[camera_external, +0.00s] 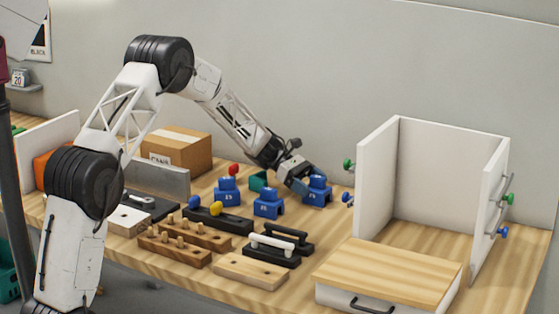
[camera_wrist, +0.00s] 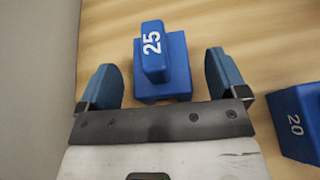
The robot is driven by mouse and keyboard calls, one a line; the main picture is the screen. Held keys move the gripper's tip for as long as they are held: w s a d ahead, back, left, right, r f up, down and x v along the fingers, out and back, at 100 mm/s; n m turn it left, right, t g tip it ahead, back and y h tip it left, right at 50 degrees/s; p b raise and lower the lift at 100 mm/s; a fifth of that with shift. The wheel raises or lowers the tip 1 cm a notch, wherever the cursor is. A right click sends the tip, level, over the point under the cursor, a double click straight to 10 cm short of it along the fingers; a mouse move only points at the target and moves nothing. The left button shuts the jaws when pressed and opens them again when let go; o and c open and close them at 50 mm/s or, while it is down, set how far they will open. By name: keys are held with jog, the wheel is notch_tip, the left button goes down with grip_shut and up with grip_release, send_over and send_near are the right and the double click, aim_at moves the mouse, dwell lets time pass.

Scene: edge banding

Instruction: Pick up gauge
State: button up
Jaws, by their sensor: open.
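Several blue block gauges stand on the wooden bench. The one marked 25 (camera_wrist: 178,75) is upright just ahead of my gripper (camera_wrist: 165,80) in the wrist view, lying between the lines of its two blue fingers. It seems to be the rightmost blue gauge (camera_external: 318,193) in the external view, with my gripper (camera_external: 300,184) close at its left. My gripper is open, with nothing held. A second gauge, marked 20 (camera_wrist: 297,122), is partly cut off at the right of the wrist view. Another blue gauge (camera_external: 227,193) stands farther left. Finger contact cannot be told.
A grey wall (camera_wrist: 35,70) runs along the left of the wrist view. Black and white handles (camera_external: 272,244) and peg-holding wooden blocks (camera_external: 184,240) lie in front. A white open cabinet (camera_external: 445,170) and a drawer (camera_external: 385,275) stand at the right. A cardboard box (camera_external: 178,150) is behind left.

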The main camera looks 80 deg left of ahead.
jog(key=shift+x, duration=1.3)
jog(key=c, duration=1.1)
jog(key=shift+r, duration=5)
